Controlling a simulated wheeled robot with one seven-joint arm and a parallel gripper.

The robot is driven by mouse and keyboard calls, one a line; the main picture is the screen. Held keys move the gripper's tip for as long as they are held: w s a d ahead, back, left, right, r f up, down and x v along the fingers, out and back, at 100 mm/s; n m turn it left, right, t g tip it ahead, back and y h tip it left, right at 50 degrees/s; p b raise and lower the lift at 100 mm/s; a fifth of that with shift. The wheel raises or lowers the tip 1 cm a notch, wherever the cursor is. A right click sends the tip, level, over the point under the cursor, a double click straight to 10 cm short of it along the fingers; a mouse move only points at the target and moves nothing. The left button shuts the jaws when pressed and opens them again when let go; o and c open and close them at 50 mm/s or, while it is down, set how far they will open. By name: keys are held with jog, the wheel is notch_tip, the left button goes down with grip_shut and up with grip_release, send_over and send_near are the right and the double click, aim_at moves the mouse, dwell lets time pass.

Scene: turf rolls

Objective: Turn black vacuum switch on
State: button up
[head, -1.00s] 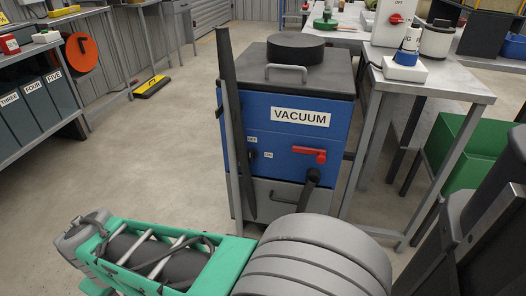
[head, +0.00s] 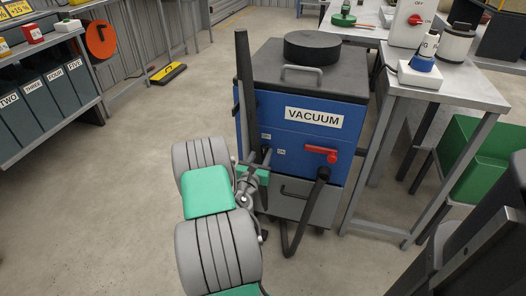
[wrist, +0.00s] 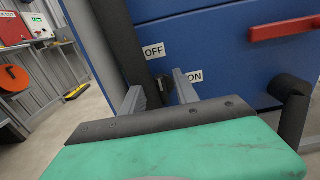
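The vacuum (head: 304,104) is a blue and grey cabinet with a black round lid on top and a VACUUM label. Its small black switch (wrist: 162,88) shows in the wrist view between an OFF label (wrist: 153,51) at its upper left and an ON label (wrist: 194,76) at its right. My gripper (wrist: 160,88) is open, its two grey fingers apart on either side of the switch; I cannot tell whether they touch it. In the head view my gripper (head: 261,158) is at the left of the cabinet's front and hides the switch.
A red handle (head: 321,154) is right of the switch, with a black hose (head: 303,215) below it. A dark upright post (head: 246,95) stands close at the left. A workbench (head: 450,92) is at the right. The floor (head: 130,150) at the left is clear.

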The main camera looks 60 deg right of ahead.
jog(key=shift+w+d, duration=0.2)
jog(key=shift+d, duration=0.75)
jog(key=shift+c, duration=0.2)
grip_shut()
